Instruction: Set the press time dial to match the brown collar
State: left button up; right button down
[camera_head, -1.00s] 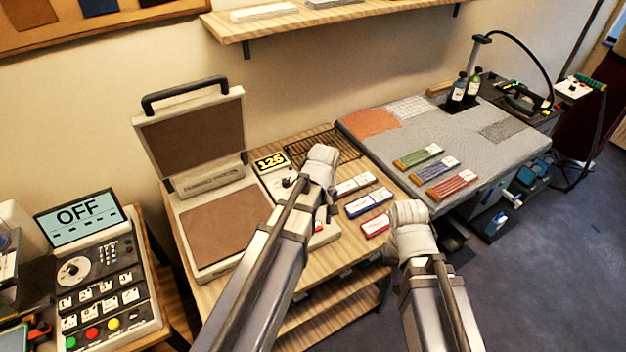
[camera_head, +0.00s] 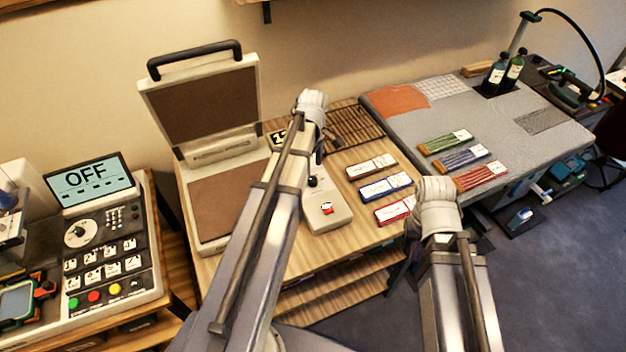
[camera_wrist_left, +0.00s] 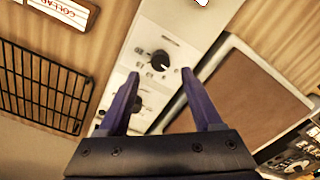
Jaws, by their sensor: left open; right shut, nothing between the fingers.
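The press (camera_head: 222,205) stands open, its control box (camera_head: 325,208) to its right. I cannot tell which is the time dial. The brown collar packet (camera_head: 371,167) lies right of the box. My right gripper (camera_head: 420,222), mostly hidden behind its wrist, is by the red packet.
Blue (camera_head: 386,187) and red (camera_head: 394,211) packets lie beside the brown one. A dark wire rack (camera_head: 352,126) is behind them. The grey padded table (camera_head: 480,115) stands at right. A console (camera_head: 110,255) reading OFF is at left.

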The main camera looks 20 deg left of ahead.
aim_at(313, 179)
pick_arm(q)
notch_tip(313, 179, down, 6)
jog(key=b, duration=0.4)
jog(key=shift+r+b, duration=0.25)
jog(key=shift+b, duration=0.05)
grip_shut()
